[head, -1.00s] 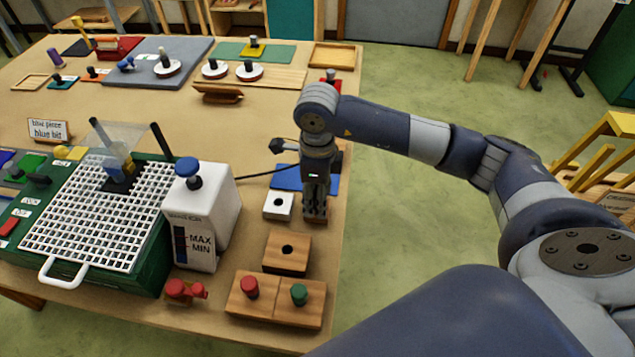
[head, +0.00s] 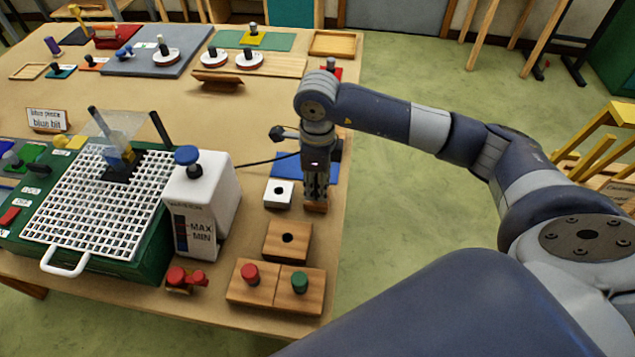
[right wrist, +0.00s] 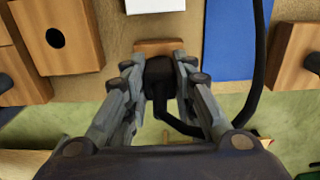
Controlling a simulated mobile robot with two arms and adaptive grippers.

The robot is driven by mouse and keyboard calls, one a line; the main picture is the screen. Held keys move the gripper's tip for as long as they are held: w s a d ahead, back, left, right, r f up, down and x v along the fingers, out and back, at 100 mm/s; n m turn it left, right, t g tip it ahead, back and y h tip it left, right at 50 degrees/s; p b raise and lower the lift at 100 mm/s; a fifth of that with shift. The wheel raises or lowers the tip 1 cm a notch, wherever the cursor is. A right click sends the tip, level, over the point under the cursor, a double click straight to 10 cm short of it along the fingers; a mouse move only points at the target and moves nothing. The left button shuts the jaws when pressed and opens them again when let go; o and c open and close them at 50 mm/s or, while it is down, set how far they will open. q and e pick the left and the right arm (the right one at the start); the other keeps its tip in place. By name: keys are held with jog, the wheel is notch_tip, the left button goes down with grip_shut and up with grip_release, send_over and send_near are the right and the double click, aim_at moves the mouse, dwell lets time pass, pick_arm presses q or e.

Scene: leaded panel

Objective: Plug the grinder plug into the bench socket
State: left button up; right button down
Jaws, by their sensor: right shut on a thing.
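My right gripper (head: 316,192) points down near the table's right edge. It is shut on a black plug, the grinder plug (right wrist: 160,80), which shows between the fingers in the right wrist view; the fingers hide it in the head view. A black cable (right wrist: 262,60) loops from it. A small wooden block (head: 316,207) lies just below the fingertips; I cannot tell whether the plug touches it. A white block with a dark hole (head: 278,194), likely the bench socket, sits just left of the gripper. My left gripper is not in view.
A wooden block with a hole (head: 287,241) and red and green knobs on wooden blocks (head: 275,287) stand in front. A white MAX/MIN container (head: 202,205) and a green grid-topped unit (head: 100,210) are left. A blue mat (head: 285,165) lies behind. Open floor lies right of the table.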

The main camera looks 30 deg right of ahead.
jog(key=shift+r+p, duration=0.35)
jog(key=shift+r, duration=0.5)
dwell(0.8)
jog(key=shift+r, duration=0.6)
